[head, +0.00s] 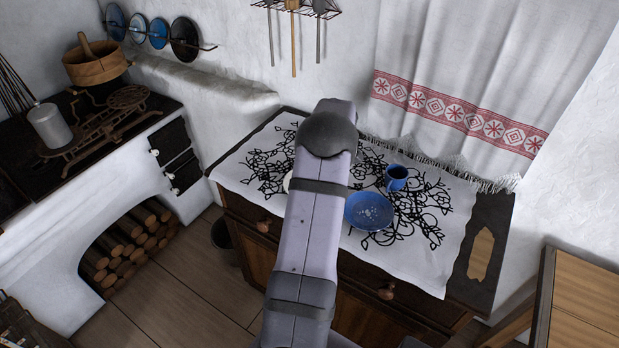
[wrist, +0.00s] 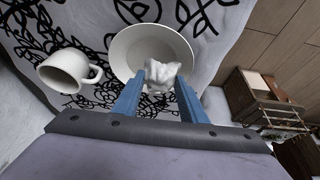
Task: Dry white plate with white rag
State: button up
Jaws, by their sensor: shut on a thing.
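A white plate (wrist: 128,47) lies on the patterned cloth in the wrist view. In the head view my arm hides nearly all of it, and only a sliver of white shows at the arm's left edge. My gripper (wrist: 162,80) is shut on a crumpled white rag (wrist: 162,74). The rag is at the plate's near right side and overlaps its rim in the picture. I cannot tell whether the rag touches the plate. My gripper's fingers are hidden behind my arm in the head view.
A blue plate (head: 369,211) and a blue mug (head: 397,177) sit on the cloth (head: 437,268) right of my arm. The cloth covers a wooden cabinet (head: 359,312). A white stove (head: 140,185) stands at left, a wooden table (head: 590,310) at right.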

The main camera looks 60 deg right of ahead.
jog(key=shift+r+p, duration=1.2)
jog(key=shift+r, duration=1.55)
